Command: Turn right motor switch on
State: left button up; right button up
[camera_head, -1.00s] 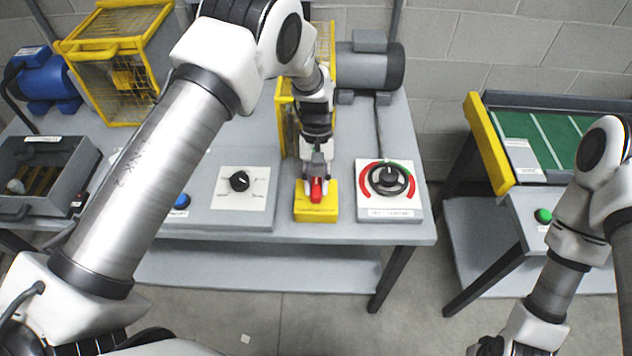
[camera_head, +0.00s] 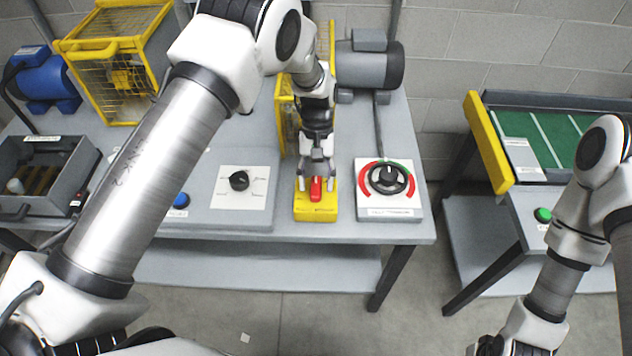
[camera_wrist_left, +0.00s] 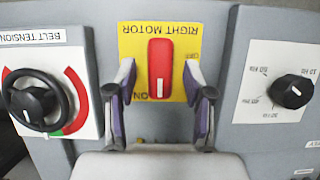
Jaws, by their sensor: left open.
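The right motor switch is a red handle (camera_head: 316,189) on a yellow plate (camera_head: 316,212) near the front of the bench. In the left wrist view the red handle (camera_wrist_left: 160,70) stands upright in the picture. The white mark at its lower end points towards the partly hidden "ON" lettering; "OFF" is at the side. My left gripper (camera_head: 316,178) is open, with one finger on each side of the handle and gaps between; it also shows in the wrist view (camera_wrist_left: 160,92). My right gripper (camera_head: 490,346) is at the bottom edge, cut off, its jaws unclear.
A belt tension handwheel (camera_head: 388,178) is just right of the switch. A black dial (camera_head: 239,181) and a blue button (camera_head: 181,200) are to its left. A grey motor (camera_head: 368,65) and yellow cage (camera_head: 286,115) stand behind. A green-topped conveyor (camera_head: 555,140) stands at right.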

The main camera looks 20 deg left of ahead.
pick_arm(q)
jog(key=v, duration=1.1)
jog(key=shift+s, duration=0.1)
